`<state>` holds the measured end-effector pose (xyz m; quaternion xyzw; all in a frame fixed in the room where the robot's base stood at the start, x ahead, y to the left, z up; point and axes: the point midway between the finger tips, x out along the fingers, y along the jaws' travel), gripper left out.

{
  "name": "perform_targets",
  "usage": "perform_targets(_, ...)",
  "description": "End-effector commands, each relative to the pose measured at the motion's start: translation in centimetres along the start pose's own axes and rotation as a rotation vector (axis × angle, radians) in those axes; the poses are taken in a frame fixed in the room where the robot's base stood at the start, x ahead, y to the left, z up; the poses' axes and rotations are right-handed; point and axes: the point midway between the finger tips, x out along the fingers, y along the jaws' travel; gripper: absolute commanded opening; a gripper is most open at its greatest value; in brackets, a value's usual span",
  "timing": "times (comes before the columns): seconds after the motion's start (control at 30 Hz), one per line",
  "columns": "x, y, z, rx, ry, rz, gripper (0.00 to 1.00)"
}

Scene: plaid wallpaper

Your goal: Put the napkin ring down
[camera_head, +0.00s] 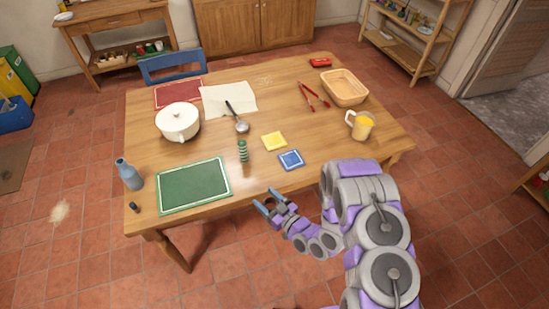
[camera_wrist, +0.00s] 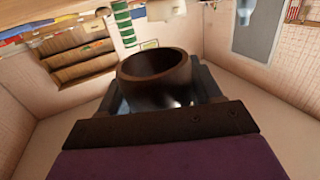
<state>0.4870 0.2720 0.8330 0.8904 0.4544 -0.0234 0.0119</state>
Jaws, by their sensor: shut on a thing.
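The napkin ring (camera_wrist: 157,80) is a brown, glossy round band in the wrist view. My gripper (camera_wrist: 158,92) has one finger on each side of it and is shut on it. In the head view my gripper (camera_head: 267,200) is by the near edge of the wooden table (camera_head: 300,178), below the blue coaster (camera_head: 291,159) and right of the green placemat (camera_head: 193,186). The ring is hard to make out there.
A green striped stack (camera_head: 242,151) stands behind the gripper, near a yellow coaster (camera_head: 274,141) and a ladle (camera_head: 241,126). A jug (camera_head: 360,125), basket (camera_head: 344,87) and red tongs (camera_head: 313,95) are to the right. A white pot (camera_head: 178,121) and blue bottle (camera_head: 129,174) are to the left.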

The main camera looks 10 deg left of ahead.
Motion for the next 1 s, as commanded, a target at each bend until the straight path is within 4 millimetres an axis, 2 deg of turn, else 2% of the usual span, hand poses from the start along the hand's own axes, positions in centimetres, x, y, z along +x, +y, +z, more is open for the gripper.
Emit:
perform_targets(0.17,-0.2,1.1,-0.5,-0.001,0.002,0.024,0.35)
perform_targets(0.27,-0.2,3.7,-1.7,0.0,0.006,0.081,0.35)
perform_targets(0.4,-0.9,9.2,-4.6,0.005,0.011,0.209,0.35)
perform_targets(0.6,-3.0,16.1,-9.2,0.02,0.009,0.403,0.35)
perform_targets(0.8,-5.9,21.5,-13.9,0.027,0.011,0.581,0.35)
perform_targets(1.0,-9.3,25.1,-18.2,0.038,0.006,0.741,0.35)
